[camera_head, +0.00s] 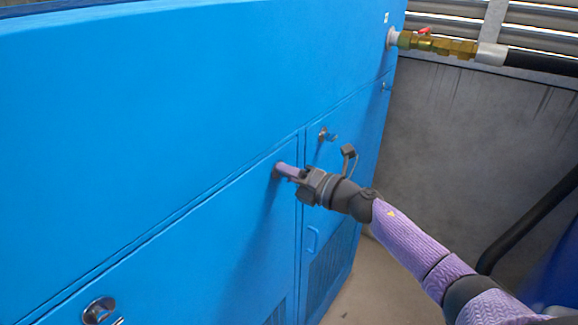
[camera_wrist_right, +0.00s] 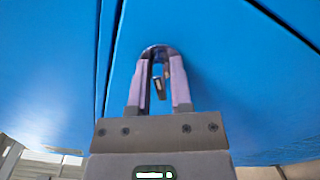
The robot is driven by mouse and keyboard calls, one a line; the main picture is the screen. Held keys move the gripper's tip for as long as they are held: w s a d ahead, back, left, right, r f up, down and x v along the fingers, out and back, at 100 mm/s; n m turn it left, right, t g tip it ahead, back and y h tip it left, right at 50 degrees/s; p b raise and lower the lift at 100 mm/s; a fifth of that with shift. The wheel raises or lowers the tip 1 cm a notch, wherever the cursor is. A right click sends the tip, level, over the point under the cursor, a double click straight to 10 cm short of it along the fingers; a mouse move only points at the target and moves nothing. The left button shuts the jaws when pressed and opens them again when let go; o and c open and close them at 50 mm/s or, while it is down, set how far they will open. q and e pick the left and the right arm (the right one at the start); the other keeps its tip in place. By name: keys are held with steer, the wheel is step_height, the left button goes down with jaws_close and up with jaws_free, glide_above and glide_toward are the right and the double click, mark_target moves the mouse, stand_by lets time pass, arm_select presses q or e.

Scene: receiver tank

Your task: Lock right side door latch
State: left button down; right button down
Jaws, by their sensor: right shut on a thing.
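My right gripper (camera_head: 282,169) reaches in from the lower right to the upper right corner of a blue door (camera_head: 220,245). Its purple fingers are shut on a metal door latch, which they mostly hide in the head view. In the right wrist view, the gripper (camera_wrist_right: 158,62) has its fingertips at the sides of the latch (camera_wrist_right: 157,85), whose dark and metal parts show between the fingers. I cannot tell the exact turn of the latch. My left gripper is not in view.
Another latch (camera_head: 99,310) is at the door's lower left. A latch (camera_head: 326,135) sits on the narrower neighbouring door (camera_head: 330,190). A brass valve with a red handle (camera_head: 440,45) and a black hose stick out at the upper right. Bare floor (camera_head: 375,285) lies at right.

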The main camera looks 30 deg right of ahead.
steer(key=m+p, duration=0.2)
steer(key=m, duration=0.3)
steer(key=shift+f+m, duration=0.1)
steer(key=shift+m, duration=0.2)
stand_by(0.4)
steer(key=c, duration=0.7)
jaws_free()
steer(key=b+v, duration=0.1)
steer(key=v, duration=0.9)
